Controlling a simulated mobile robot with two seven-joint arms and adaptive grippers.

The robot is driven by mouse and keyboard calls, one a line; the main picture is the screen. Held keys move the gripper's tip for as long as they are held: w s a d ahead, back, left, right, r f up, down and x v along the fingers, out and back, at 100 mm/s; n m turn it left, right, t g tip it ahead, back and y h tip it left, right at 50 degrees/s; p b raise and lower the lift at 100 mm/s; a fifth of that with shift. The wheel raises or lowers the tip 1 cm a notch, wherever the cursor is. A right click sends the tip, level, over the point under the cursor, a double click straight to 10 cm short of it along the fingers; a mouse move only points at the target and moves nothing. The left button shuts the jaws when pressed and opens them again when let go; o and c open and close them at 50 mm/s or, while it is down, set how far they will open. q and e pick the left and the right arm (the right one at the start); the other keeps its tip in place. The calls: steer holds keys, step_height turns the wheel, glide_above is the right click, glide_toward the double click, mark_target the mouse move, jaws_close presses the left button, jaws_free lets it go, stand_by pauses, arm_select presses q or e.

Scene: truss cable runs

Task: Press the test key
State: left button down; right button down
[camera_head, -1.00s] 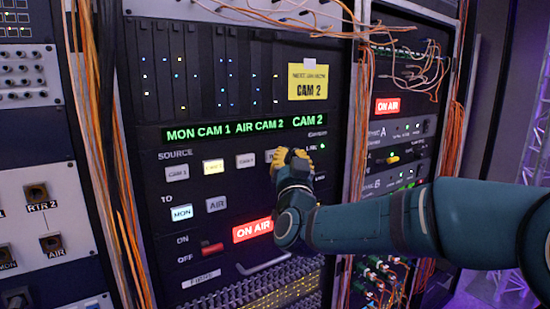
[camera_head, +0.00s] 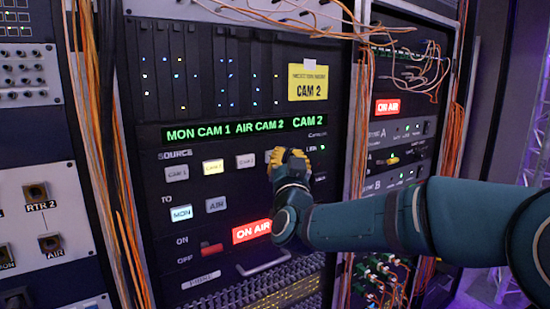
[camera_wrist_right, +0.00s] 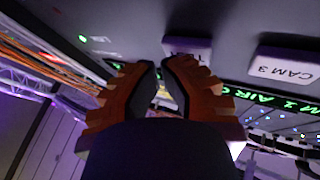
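The test key (camera_wrist_right: 187,48) is a pale key with a partly covered label in the right wrist view, just beyond my right fingertips. In the head view only a sliver of it shows at the end of the SOURCE row; my right gripper (camera_head: 291,160) covers the rest. The right gripper's two orange, ridged fingers (camera_wrist_right: 160,64) point at the panel beside the key, with a narrow empty gap between them. I cannot tell whether a fingertip touches the key. My left gripper is not in view.
The CAM 3 key (camera_wrist_right: 286,68) is right beside the test key. The lit CAM 2 key (camera_head: 213,167), AIR key (camera_head: 216,204), red switch (camera_head: 211,249) and handle (camera_head: 263,263) are on the same panel. Orange cables (camera_head: 362,110) hang at the rack's right side.

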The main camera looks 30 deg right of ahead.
steer(key=shift+w, duration=0.2)
steer(key=shift+s, duration=0.15)
stand_by(0.5)
steer(key=shift+s+b, duration=0.6)
steer(key=shift+s, duration=0.1)
steer(key=shift+s, duration=0.1)
steer(key=s, duration=0.1)
steer(key=s+b, duration=0.1)
steer(key=s, duration=0.1)
steer(key=s+b, duration=0.1)
steer(key=s, duration=0.1)
steer(key=shift+d, duration=0.25)
steer(key=shift+w, duration=0.1)
stand_by(0.4)
